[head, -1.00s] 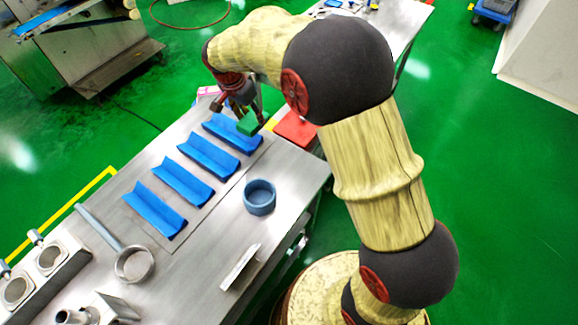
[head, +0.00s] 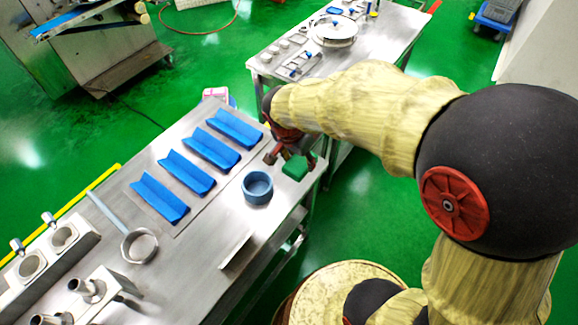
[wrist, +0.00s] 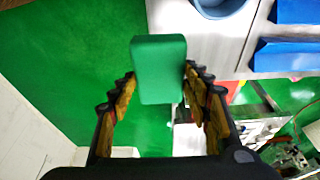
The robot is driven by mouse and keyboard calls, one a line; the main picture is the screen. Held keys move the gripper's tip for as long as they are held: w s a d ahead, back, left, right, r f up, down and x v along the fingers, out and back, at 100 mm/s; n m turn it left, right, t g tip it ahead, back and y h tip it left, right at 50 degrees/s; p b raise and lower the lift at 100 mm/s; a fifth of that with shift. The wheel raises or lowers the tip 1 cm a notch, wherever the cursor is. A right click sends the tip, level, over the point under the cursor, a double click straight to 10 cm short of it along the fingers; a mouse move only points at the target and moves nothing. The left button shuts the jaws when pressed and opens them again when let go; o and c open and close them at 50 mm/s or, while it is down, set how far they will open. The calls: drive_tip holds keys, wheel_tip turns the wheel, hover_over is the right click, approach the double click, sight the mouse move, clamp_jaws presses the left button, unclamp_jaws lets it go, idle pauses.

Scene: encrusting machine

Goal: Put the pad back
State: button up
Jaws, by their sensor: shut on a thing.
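The green pad (head: 295,167) is a small block with rounded edges. It also shows in the wrist view (wrist: 160,68), upright between the fingertips. My gripper (head: 288,158) is shut on the pad, with one finger at each side of it in the wrist view (wrist: 160,84). It holds the pad near the table's right edge, to the upper right of the blue bowl. A small red patch (wrist: 238,92) shows beyond the right finger in the wrist view. The red block's place is hidden behind my arm in the head view.
The blue round bowl (head: 257,187) stands close by on the steel table (head: 217,222). Several blue angled trays (head: 212,149) lie in a row to the left. A strainer (head: 140,246) and metal parts lie at lower left. A second table (head: 385,40) stands behind.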

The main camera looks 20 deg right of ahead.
drive_tip(key=shift+s+f, duration=0.45)
drive_tip(key=shift+s, duration=0.1)
drive_tip(key=shift+w+f, duration=0.1)
drive_tip(key=shift+f, duration=0.15)
drive_tip(key=w+f, duration=0.3)
drive_tip(key=w, duration=0.1)
drive_tip(key=w+f+b, duration=0.1)
drive_tip(key=w+f, duration=0.2)
drive_tip(key=w, duration=0.2)
drive_tip(key=w+f+b, duration=0.1)
drive_tip(key=w+f, duration=0.2)
drive_tip(key=w, duration=0.1)
drive_tip(key=shift+w+a+f, duration=0.1)
drive_tip(key=shift+w, duration=0.15)
drive_tip(key=shift+w+f, duration=0.15)
drive_tip(key=shift+w+f+b, duration=0.1)
drive_tip(key=shift+f+b, duration=0.45)
drive_tip(key=shift+f, duration=1.1)
drive_tip(key=shift+f, duration=0.2)
drive_tip(key=o, duration=1)
drive_tip(key=shift+r, duration=0.1)
